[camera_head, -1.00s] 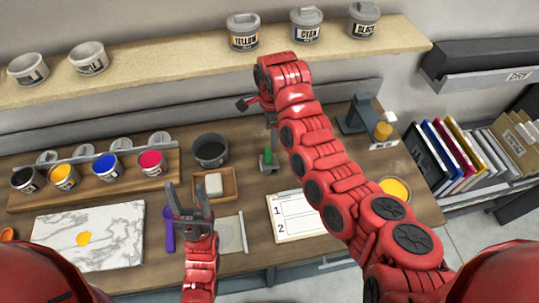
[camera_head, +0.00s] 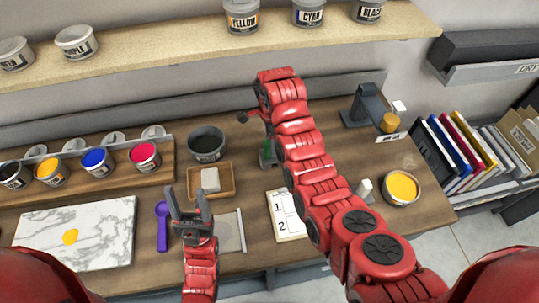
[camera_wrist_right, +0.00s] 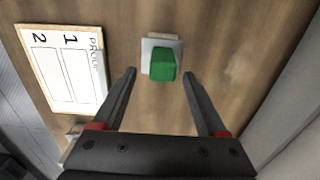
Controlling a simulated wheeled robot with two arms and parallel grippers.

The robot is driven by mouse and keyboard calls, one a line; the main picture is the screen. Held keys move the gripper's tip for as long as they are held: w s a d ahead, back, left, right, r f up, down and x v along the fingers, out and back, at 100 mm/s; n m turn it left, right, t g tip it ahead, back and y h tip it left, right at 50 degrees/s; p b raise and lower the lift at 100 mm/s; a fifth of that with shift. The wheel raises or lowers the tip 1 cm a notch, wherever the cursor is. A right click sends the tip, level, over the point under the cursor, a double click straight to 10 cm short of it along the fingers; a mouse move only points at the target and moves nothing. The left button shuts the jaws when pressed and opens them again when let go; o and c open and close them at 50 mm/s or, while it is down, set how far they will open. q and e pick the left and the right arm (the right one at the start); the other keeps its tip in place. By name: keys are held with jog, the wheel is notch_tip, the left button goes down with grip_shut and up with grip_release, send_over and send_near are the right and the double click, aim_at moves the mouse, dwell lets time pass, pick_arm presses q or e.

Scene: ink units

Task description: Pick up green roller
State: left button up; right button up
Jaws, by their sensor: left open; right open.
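The green roller (camera_wrist_right: 163,67) shows in the right wrist view on a small light grey plate on the wooden table. In the head view the green roller (camera_head: 268,147) is mostly hidden behind my right arm. My right gripper (camera_wrist_right: 162,80) is open above it, with the green part between and a little beyond the two fingertips; I cannot see any contact. My left gripper (camera_head: 188,200) is open and empty over the table, beside the purple scoop.
A proof sheet (camera_head: 284,215) lies left of my right forearm. A tray with a white block (camera_head: 210,180), a dark pot (camera_head: 207,143) and a marble slab (camera_head: 85,232) stand to the left. A yellow ink tin (camera_head: 402,187) stands at right.

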aim_at(269, 150)
jog(key=shift+a+f+b, duration=0.1)
jog(key=shift+f+b, duration=0.5)
jog(key=shift+f, duration=0.15)
jog(key=shift+a+f+p, duration=0.1)
jog(key=shift+f+p, duration=0.2)
notch_tip(269, 150, down, 3)
jog(key=shift+w+r, duration=0.1)
jog(key=shift+w, duration=0.05)
jog(key=shift+r, duration=0.1)
grip_shut()
